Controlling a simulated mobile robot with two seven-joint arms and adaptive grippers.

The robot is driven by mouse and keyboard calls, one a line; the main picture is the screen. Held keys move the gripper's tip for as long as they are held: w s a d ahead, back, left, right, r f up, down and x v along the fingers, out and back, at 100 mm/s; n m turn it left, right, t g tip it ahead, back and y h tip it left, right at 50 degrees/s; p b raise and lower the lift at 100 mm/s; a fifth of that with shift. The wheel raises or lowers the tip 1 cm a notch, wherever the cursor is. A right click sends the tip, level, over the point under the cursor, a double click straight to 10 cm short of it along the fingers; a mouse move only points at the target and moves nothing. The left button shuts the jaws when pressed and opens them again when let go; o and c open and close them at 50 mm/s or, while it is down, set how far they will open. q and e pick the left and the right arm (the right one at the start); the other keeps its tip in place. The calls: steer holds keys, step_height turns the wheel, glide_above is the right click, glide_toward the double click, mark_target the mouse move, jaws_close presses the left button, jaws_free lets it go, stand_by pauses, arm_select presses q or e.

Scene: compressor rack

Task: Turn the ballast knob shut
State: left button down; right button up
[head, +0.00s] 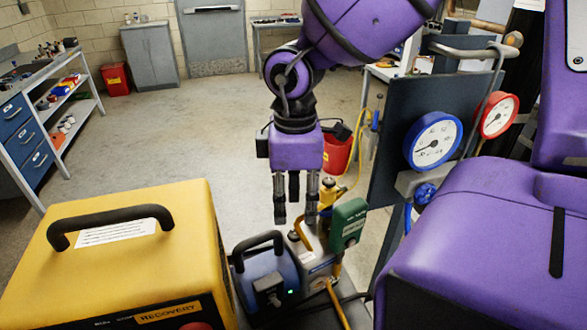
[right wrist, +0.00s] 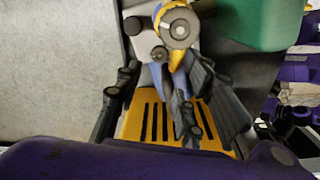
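A vacuum pump (head: 318,262) stands low in the middle of the head view, with a yellow fitting (head: 327,192) on top and a small dark knob (head: 293,236) on its left. In the right wrist view, the pump (right wrist: 148,42) carries a round grey knob (right wrist: 180,29) on a yellow fitting and a dark knob (right wrist: 133,26). I cannot tell for sure which is the ballast knob. My right gripper (head: 296,218) points down above the pump, fingers apart and empty; its fingers (right wrist: 160,115) also show in the right wrist view. My left gripper is not in view.
A yellow recovery unit (head: 140,250) with a black handle stands at left. A blue unit (head: 268,280) and a green box (head: 348,225) crowd the pump. Blue (head: 433,141) and red (head: 497,115) gauges are at right. The floor behind is mostly clear.

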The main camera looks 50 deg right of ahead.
mark_target(294, 232)
steer(key=f, duration=0.2)
steer(key=f+b, duration=0.1)
steer(key=f, duration=0.2)
steer(key=f+b, duration=0.1)
steer(key=f, duration=0.2)
steer(key=shift+s, duration=0.25)
steer(key=shift+w+a+r+n, duration=0.1)
steer(key=shift+w+r+n, duration=0.15)
steer(key=shift+n, duration=0.45)
steer(key=shift+f+n, duration=0.1)
steer(key=shift+n, duration=0.2)
steer(key=shift+w+n, duration=0.1)
steer(key=shift+n, duration=0.3)
steer(key=shift+w+d+b, duration=0.1)
steer(key=shift+d+b, duration=0.1)
steer(key=shift+b, duration=0.15)
steer(key=shift+r, duration=0.2)
steer(key=shift+c, duration=0.4)
